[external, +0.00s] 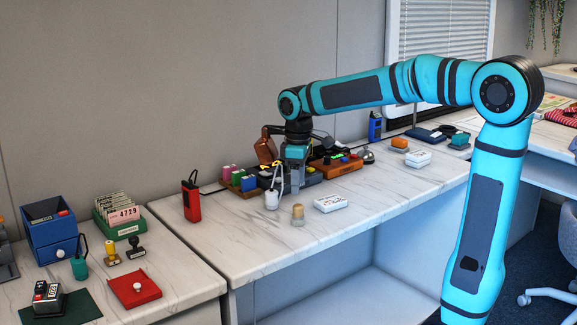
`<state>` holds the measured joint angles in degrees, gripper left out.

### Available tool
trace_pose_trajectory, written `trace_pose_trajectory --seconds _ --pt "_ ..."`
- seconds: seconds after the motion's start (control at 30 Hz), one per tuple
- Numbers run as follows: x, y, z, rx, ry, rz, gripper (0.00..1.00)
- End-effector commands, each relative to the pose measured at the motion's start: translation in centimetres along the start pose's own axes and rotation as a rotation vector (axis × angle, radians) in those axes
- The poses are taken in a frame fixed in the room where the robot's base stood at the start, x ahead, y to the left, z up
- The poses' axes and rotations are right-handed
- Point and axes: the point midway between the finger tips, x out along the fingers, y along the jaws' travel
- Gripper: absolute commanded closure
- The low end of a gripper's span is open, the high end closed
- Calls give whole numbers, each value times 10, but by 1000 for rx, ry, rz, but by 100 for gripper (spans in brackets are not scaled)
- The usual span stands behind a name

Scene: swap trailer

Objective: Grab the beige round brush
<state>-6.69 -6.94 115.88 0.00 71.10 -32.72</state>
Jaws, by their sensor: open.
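A small round object with a beige top and a paler lower part (298,214), which looks like the beige round brush, stands upright near the front edge of the white marble counter (240,262). My gripper (296,184) points down over the counter, behind and slightly above this object in the picture. The gripper is open. It appears apart from the beige object, with nothing visible between its fingers, though the fingertips are small and overlap the clutter behind.
A white pot with a looped cord (272,200) stands just left of the beige object, and a white box (331,203) lies to its right. Several dark and coloured items crowd behind my gripper. A red device (191,201) stands farther left. The counter's front left is clear.

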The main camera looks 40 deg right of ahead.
Motion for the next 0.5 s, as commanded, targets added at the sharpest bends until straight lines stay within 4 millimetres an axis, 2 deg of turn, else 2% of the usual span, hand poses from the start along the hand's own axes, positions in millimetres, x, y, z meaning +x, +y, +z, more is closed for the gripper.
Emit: trace_pose_trajectory --seconds 0.03,0.2,0.5 --pt "10 0 1 0 -3 -2 43" --pt "36 0 0 0 -2 -1 43" --pt "55 -1 1 0 -1 -1 43"
